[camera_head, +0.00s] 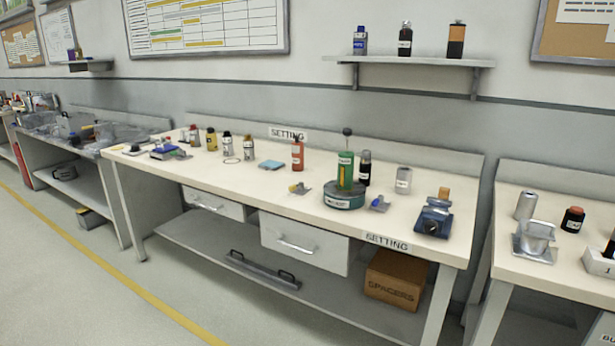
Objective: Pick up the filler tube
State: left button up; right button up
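I cannot tell for sure which item is the filler tube. A green upright cylinder (345,168) with a label stands on a round teal base (344,200) on the long workbench. A thin rod with a dark ball rises above it. A red bottle (297,155) stands upright to its left, and a dark bottle (364,170) stands close behind it on the right. A grey cylinder (403,181) stands further right. Neither of my grippers is in view.
The workbench (240,177) has a "SETTING" label on its front edge. A blue vise-like device (433,220) sits near its right end. Several bottles stand to the left. A wall shelf (410,61) hangs above. A "SPACERS" box (394,281) sits below. The left floor is clear.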

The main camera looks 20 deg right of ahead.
aim_at(345, 160)
jog(key=u, duration=0.4)
jog(key=i, duration=2)
jog(key=z, duration=1)
